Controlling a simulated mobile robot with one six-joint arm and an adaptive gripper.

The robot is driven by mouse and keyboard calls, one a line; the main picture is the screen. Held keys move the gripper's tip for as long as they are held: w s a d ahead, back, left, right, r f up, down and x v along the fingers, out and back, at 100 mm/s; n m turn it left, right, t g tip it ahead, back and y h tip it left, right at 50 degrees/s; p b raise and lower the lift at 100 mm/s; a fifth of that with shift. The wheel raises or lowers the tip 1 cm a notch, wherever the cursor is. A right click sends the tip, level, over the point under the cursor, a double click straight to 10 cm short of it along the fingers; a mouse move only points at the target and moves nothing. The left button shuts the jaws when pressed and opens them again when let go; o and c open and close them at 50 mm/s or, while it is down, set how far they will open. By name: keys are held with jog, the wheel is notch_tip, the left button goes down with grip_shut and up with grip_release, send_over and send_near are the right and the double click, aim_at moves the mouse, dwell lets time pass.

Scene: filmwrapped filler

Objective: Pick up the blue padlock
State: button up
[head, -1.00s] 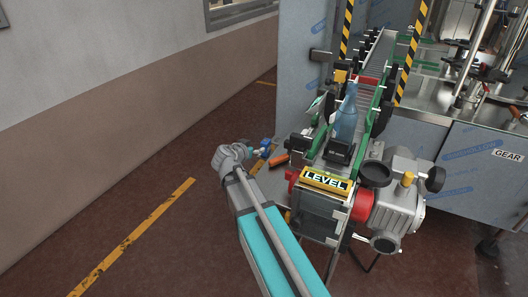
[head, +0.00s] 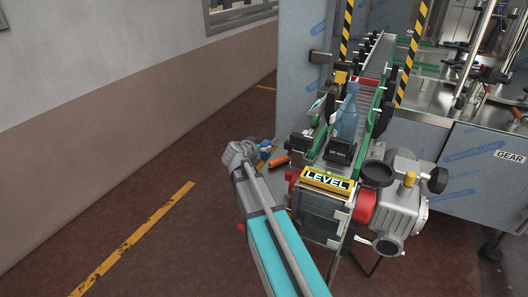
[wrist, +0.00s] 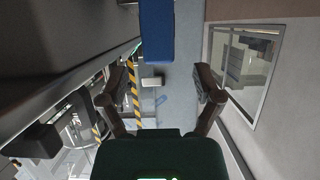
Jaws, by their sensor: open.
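A small blue thing (head: 265,147) shows just beside the end of my arm in the head view, partly hidden; it looks like the blue padlock. In the wrist view a blue block (wrist: 157,30) fills the top middle, beyond my fingers and between their lines, cut off by the picture's top edge. No shackle can be made out. My gripper (wrist: 160,78) is open, with one dark finger on each side and nothing between them. In the head view my gripper's fingers are hidden behind my wrist.
An orange cylinder (head: 279,160) lies close to the blue thing. A conveyor (head: 371,68) carries a blue bottle (head: 347,116), with a grey motor (head: 398,195) and a LEVEL sign (head: 327,180) at its near end. Open floor (head: 150,185) lies to the left.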

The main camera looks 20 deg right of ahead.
aim_at(264, 144)
jog(key=shift+b+x, duration=0.6)
jog(key=shift+x, duration=1.6)
jog(key=shift+r, duration=0.1)
grip_shut()
